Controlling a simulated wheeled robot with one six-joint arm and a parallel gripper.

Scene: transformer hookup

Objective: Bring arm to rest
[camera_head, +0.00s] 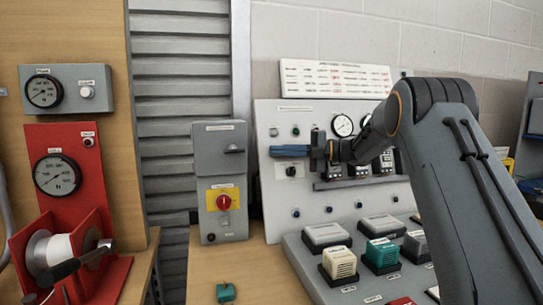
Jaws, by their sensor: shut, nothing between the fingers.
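My arm reaches in from the right in the head view, bent at a joint high on the right. My gripper (273,151) is at its end, pointing left, with blue fingers shut and empty. It is in front of the upright grey panel (283,228), near its upper left part. The arm hides part of the panel's right side and some of its meters. I cannot tell whether the fingers touch the panel.
A sloping grey desk (316,284) below holds several blocks, including a cream one (340,263) and a teal one (381,253). A grey switch box (219,160) with a red knob stands left. A small teal piece (226,292) lies on the wooden bench (270,280).

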